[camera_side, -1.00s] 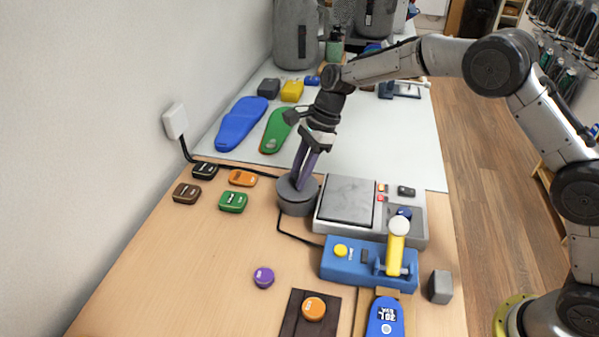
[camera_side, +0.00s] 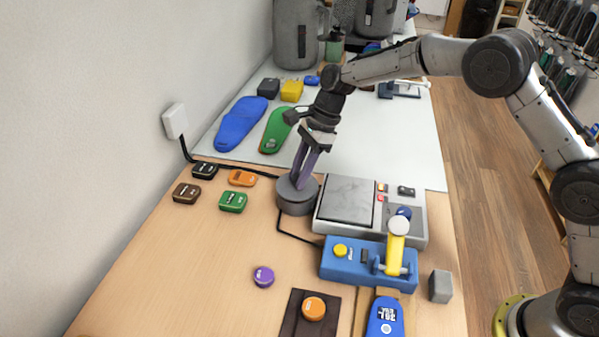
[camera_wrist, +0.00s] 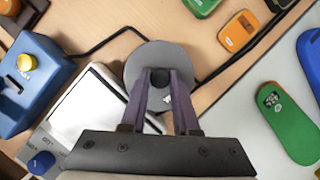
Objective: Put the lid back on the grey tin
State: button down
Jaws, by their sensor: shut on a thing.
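The grey tin (camera_side: 297,204) stands upright on the wooden table, just left of the heating plate machine. Its grey lid (camera_side: 287,186) is at the tin's top; in the wrist view the round lid (camera_wrist: 142,58) hides the tin beneath it. My gripper (camera_side: 298,183) points down over the tin with its purple fingers shut on the lid's dark knob. In the wrist view my gripper (camera_wrist: 160,80) has a fingertip on each side of the knob. The lid looks level and in line with the tin; I cannot tell whether it is fully seated.
The plate machine (camera_side: 410,240) stands close on the right, with a blue press box (camera_side: 335,265) in front. A black cable runs beside the tin.

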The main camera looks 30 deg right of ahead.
jog(key=shift+f, duration=0.15)
dwell(0.7)
jog(key=shift+c, duration=0.5)
grip_release()
jog(key=shift+r, duration=2.55)
grip_shut()
jog(key=shift+f, duration=0.65)
